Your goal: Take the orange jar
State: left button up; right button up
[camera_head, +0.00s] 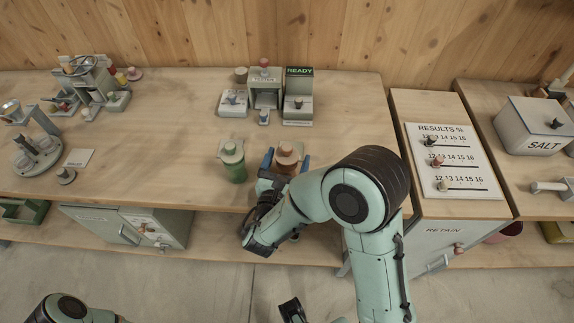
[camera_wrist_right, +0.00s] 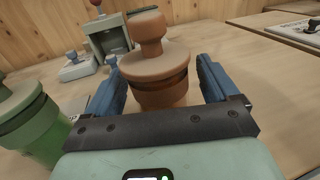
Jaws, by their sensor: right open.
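The orange jar (camera_head: 287,157) stands upright on the workbench in the head view, with a knobbed orange-brown lid. In the right wrist view the orange jar (camera_wrist_right: 157,70) sits between the two blue fingers. My right gripper (camera_head: 286,160) is open around it, one finger on each side; a small gap shows on the right side in the wrist view. The jar's lower part is hidden by the gripper body. My left gripper (camera_head: 292,310) seems to show only in part at the bottom edge of the head view, and its jaws cannot be made out.
A green jar (camera_head: 233,161) stands close on the left of the orange jar. Behind are a tester (camera_head: 264,90) and a READY display unit (camera_head: 298,97). A results board (camera_head: 455,158) and a salt box (camera_head: 537,126) are at right. Bench left of the green jar is mostly clear.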

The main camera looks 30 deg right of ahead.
jog(key=shift+x, duration=0.9)
jog(key=c, duration=1)
jog(key=shift+r, duration=0.15)
